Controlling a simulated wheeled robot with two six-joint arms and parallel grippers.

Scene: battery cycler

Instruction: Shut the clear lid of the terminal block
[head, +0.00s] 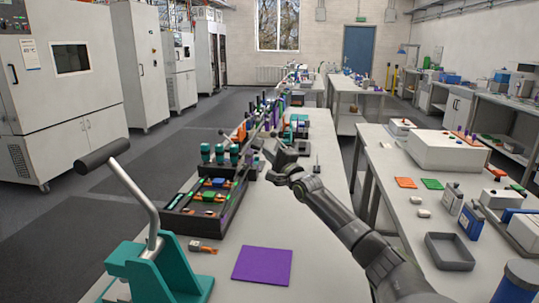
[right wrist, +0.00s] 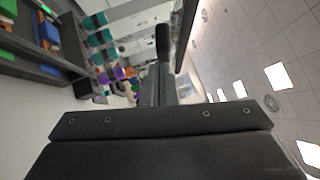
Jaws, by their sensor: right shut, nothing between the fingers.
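The black device carries colored parts, small green lights and teal-topped posts (head: 220,153). A thin, slanting, see-through panel seems to stand near the gripper, but I cannot tell for sure that it is the clear lid or how far open it is. The terminal block is not clearly made out. In the right wrist view the dark finger (right wrist: 163,45) points up past the teal parts (right wrist: 97,38). My left gripper is not in view.
A teal lever press (head: 155,270) with a raised grey handle stands at the front left. A second bench at the right holds a white box (head: 433,150) and a grey tray (head: 450,251).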

